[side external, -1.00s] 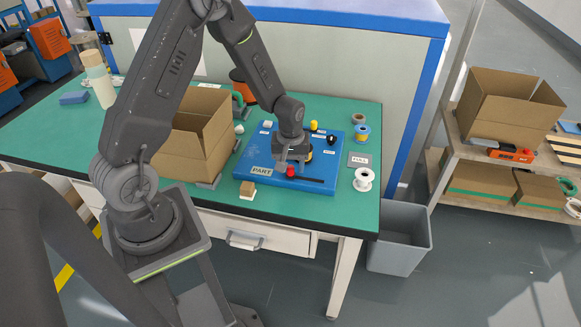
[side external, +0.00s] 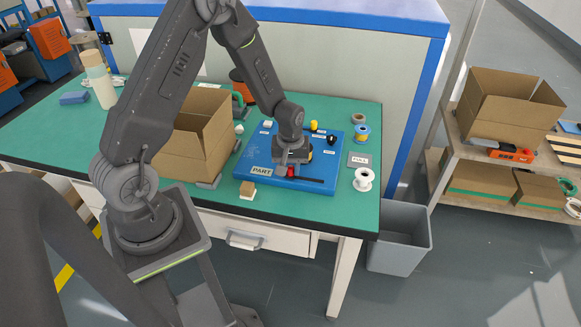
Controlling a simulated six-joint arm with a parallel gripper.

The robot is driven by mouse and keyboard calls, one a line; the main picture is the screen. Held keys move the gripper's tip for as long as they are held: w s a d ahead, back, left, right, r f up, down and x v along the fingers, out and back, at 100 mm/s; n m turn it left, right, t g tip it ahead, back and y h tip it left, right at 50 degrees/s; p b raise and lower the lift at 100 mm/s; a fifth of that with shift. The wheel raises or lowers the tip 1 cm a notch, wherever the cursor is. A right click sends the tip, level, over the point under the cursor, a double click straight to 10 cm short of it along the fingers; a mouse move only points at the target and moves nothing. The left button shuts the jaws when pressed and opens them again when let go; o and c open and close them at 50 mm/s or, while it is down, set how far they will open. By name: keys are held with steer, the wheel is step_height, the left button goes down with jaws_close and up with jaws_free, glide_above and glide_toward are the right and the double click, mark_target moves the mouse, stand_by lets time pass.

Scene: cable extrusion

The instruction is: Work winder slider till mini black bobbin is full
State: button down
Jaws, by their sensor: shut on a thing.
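The blue winder board (side external: 318,187) lies on the green table, with a "PART" label at its front left. A black slider track (side external: 313,180) runs along its front. The red slider knob (side external: 291,172) is at the left end of the track. My gripper (side external: 291,168) points down and is shut on the red knob, hiding much of it. A small black piece (side external: 331,140) stands at the board's back right; I cannot tell whether it is the mini black bobbin or how full it is. A yellow and black part shows partly behind my gripper.
An open cardboard box (side external: 203,140) stands left of the board. A small tan and white block (side external: 247,190) sits by its front left corner. A white spool (side external: 363,180), a blue and yellow spool (side external: 361,133) and a grey label plate (side external: 358,160) lie to the right.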

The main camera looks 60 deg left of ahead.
mark_target(324, 182)
steer(key=shift+w+d, duration=0.1)
steer(key=w+d, duration=0.6)
steer(key=shift+w+d, duration=0.25)
steer(key=shift+w, duration=0.05)
steer(key=c, duration=1)
jaws_free()
steer(key=shift+o, duration=0.3)
step_height(324, 182, up, 14)
